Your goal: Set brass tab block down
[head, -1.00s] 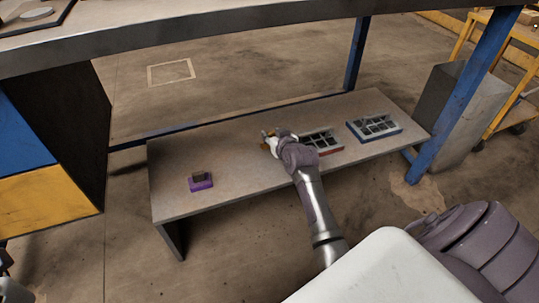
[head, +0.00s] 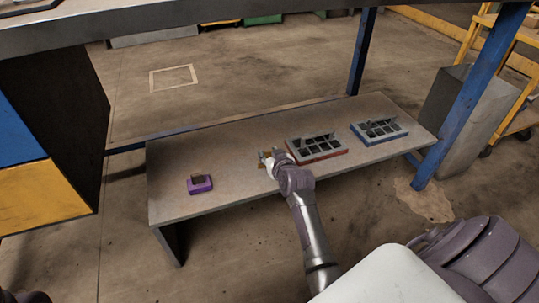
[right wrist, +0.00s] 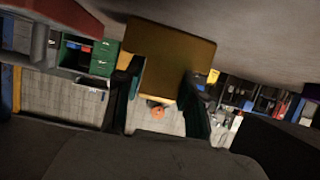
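The brass tab block (right wrist: 172,58) is a flat yellow-brown piece between the two fingers of my right gripper (right wrist: 157,108) in the right wrist view. The fingers sit against its two sides, so the gripper is shut on it. In the head view my right gripper (head: 267,158) is over the middle of the low grey shelf (head: 225,160), left of the red-based tray. Only a bit of the brass block shows there; the rest is hidden by the gripper. I cannot tell whether the block touches the shelf. My left gripper is not in view.
A red-based tray (head: 318,155) with dark compartments stands right of my gripper, and a blue-based tray (head: 380,138) farther right. A purple holder with a small block (head: 199,184) stands at the left. Bare shelf lies between it and my gripper. A workbench edge (head: 200,15) overhangs above.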

